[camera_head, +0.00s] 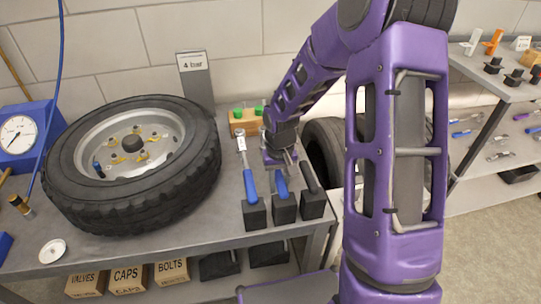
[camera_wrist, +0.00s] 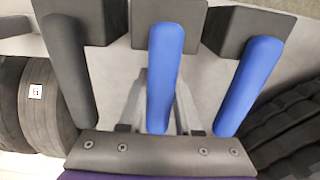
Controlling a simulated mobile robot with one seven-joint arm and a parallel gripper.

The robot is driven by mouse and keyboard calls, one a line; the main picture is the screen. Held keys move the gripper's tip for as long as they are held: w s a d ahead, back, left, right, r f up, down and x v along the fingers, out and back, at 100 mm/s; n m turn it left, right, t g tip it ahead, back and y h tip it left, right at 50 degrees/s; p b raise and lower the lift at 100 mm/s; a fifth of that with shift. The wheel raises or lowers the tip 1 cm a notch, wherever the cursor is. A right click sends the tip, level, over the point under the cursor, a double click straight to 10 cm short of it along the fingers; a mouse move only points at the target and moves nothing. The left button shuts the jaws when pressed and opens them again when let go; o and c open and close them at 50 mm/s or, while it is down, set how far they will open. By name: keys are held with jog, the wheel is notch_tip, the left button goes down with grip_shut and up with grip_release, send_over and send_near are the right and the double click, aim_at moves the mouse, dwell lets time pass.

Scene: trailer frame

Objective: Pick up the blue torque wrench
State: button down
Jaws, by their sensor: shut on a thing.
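Two blue-handled wrenches lean with their handles in black block holders near the table's front edge. The left wrench (camera_head: 249,184) shows a silver ratchet-like head and also appears at the right of the wrist view (camera_wrist: 250,84). The middle blue-handled wrench (camera_head: 281,187) has its upper part hidden by my gripper. My gripper (camera_head: 284,165) reaches down over it and is shut on it. In the wrist view, its blue handle (camera_wrist: 165,70) lies between the grey fingers (camera_wrist: 162,105), still at its black block (camera_wrist: 188,12).
A black-handled tool (camera_head: 309,177) stands close right of the held wrench. A large tyre (camera_head: 190,170) fills the table's left side. A wooden block with green-topped pieces (camera_head: 246,122) and a "4 bar" sign (camera_head: 195,80) stand behind.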

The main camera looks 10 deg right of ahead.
jog(key=shift+r, duration=0.1)
notch_tip(320, 180, up, 10)
jog(key=shift+f+p, duration=0.1)
jog(key=shift+p, duration=1.05)
